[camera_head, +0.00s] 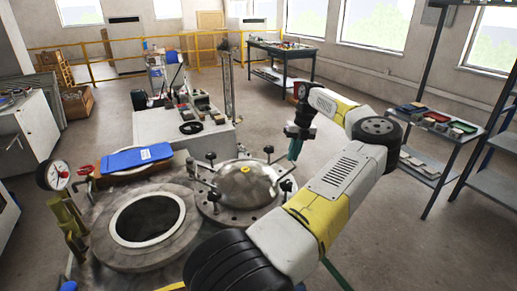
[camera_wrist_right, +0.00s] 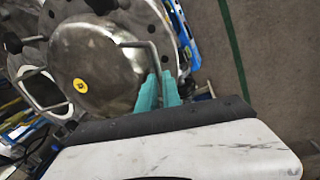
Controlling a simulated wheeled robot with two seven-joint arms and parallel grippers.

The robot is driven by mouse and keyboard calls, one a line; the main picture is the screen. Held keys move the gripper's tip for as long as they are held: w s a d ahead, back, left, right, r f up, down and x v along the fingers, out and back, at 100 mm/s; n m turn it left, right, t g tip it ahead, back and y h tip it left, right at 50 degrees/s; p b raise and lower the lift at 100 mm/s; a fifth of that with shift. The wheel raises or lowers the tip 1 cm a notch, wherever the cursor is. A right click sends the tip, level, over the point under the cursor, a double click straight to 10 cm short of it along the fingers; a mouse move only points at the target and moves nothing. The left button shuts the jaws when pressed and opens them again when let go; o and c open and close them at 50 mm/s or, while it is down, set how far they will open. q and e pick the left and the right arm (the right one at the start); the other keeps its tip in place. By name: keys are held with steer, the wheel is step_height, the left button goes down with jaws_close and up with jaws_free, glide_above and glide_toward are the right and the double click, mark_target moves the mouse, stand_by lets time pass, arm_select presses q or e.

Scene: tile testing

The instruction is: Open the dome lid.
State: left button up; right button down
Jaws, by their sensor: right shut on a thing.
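The dome lid (camera_head: 243,186) is a shiny metal dome with a yellow dot at its middle. It lies dome-up inside a bolted ring with several black knobs around it. In the right wrist view the dome lid (camera_wrist_right: 95,70) fills the upper left, with a bent metal handle (camera_wrist_right: 148,47) at its edge. My right gripper (camera_head: 295,150) reaches the far right edge of the lid. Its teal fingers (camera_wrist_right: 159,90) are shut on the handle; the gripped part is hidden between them. My left gripper is in neither view.
A round open port (camera_head: 148,218) with a pale rim is left of the lid. A blue clipboard (camera_head: 137,158) and a pressure gauge (camera_head: 54,176) are near it. A control console (camera_head: 190,130) stands behind. Open floor lies to the right, before a shelf (camera_head: 440,135).

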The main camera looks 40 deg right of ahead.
steer(key=c, duration=1.5)
jaws_free()
steer(key=shift+f, duration=0.1)
steer(key=shift+s+d+r, duration=0.15)
steer(key=shift+d+r, duration=0.05)
steer(key=shift+r, duration=1.1)
steer(key=shift+s+d+r, duration=0.1)
steer(key=shift+d+r, duration=0.15)
steer(key=shift+r, duration=1)
steer(key=shift+s+d+r, duration=0.15)
steer(key=shift+d+r, duration=0.05)
steer(key=shift+r, duration=1.1)
